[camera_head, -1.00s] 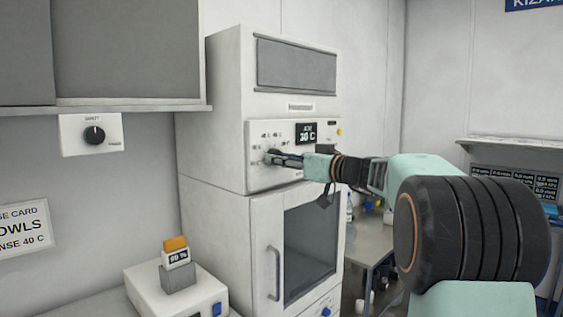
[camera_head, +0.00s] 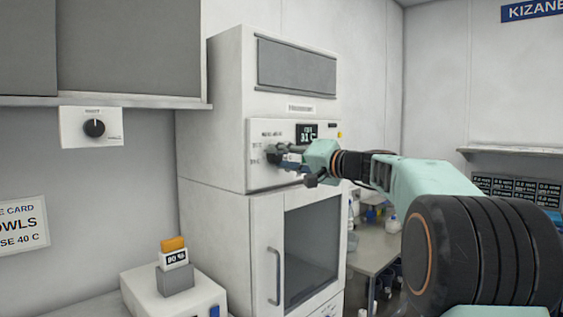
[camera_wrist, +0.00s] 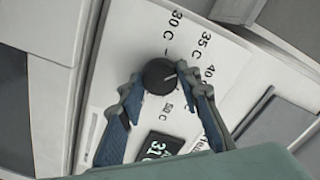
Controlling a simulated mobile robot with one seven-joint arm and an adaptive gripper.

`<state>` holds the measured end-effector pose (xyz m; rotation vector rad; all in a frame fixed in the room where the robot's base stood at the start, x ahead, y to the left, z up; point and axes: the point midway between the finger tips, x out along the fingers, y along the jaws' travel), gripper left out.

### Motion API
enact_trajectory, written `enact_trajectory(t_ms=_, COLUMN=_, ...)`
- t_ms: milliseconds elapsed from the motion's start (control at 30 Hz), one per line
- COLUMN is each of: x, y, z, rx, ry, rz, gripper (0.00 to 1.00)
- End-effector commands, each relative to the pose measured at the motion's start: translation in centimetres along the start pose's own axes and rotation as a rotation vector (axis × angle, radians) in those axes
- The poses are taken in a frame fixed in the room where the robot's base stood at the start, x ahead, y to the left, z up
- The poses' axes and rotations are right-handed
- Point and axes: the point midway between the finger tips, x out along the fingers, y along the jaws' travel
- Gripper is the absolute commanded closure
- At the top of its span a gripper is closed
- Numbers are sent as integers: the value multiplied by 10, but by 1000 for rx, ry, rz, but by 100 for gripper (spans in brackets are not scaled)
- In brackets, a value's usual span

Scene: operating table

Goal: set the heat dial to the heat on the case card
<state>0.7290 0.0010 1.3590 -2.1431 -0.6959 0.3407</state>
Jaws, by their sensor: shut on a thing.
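The heat dial (camera_wrist: 160,76) is a round black knob with a pale pointer line on a white panel. Printed marks of 30 C, 35 C and 40 C stand around it. My gripper (camera_head: 280,155) is at the panel, its two fingers shut on the dial's sides, as the wrist view (camera_wrist: 159,78) shows. The fingers largely hide the dial in the head view. The display (camera_head: 307,132) reads 31 C; it also shows in the wrist view (camera_wrist: 157,146). The case card (camera_head: 20,228) on the left wall is cut off by the frame; its visible text includes 40 C.
The panel belongs to a tall white cabinet (camera_head: 225,110) with a glass door and handle below. Another black knob (camera_head: 94,128) is on the left wall box. A white device (camera_head: 170,292) with an orange-topped block stands at lower left.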

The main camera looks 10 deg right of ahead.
Motion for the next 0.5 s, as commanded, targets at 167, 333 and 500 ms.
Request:
enact_trajectory(t_ms=167, x=0, y=0, z=0, rx=157, ry=-1, rz=1, gripper=93)
enact_trajectory(t_ms=333, x=0, y=0, z=0, rx=287, ry=-2, rz=1, gripper=93)
enact_trajectory(t_ms=500, x=0, y=-1, z=0, rx=385, ry=-1, rz=1, gripper=93)
